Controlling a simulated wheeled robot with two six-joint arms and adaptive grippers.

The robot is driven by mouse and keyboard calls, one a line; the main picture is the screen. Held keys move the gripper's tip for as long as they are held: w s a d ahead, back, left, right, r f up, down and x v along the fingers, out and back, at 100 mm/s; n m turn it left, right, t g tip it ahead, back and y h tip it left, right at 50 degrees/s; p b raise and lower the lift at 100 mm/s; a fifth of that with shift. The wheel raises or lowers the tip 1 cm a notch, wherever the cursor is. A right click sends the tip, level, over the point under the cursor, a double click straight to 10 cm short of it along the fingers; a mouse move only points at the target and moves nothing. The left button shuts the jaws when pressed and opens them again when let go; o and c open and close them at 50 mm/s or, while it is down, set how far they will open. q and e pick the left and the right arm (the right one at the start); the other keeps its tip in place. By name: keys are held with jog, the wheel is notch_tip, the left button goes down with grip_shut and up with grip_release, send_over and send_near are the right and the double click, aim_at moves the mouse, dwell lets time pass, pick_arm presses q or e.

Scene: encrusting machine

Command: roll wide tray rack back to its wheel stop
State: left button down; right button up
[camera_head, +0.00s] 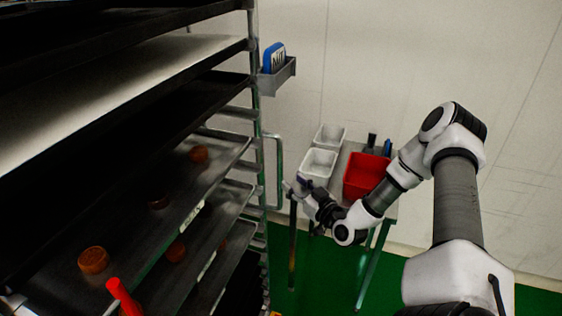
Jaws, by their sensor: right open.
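The wide tray rack (257,110) fills the left half of the head view, with several dark trays (190,217) on its levels. Round brown pieces (94,260) lie on some lower trays. A vertical metal handle (280,172) stands out from the rack's right post. My right gripper (296,187) is open, just right of the handle's lower part; I cannot tell whether it touches it. My left gripper is not in view. The rack's wheels and the wheel stop are not in view.
Behind my right gripper, a small table (345,162) against the pale wall holds two white bins (318,163), a red bin (366,177) and dark items. A grey holder (278,76) with a blue item hangs on the rack post. Green floor (318,270) shows below.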

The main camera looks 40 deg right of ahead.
aim_at(281, 175)
jog(key=w, duration=0.7)
jog(key=shift+w+d+f, duration=0.15)
jog(key=shift+d+f, duration=0.05)
jog(key=shift+d, duration=0.15)
grip_shut()
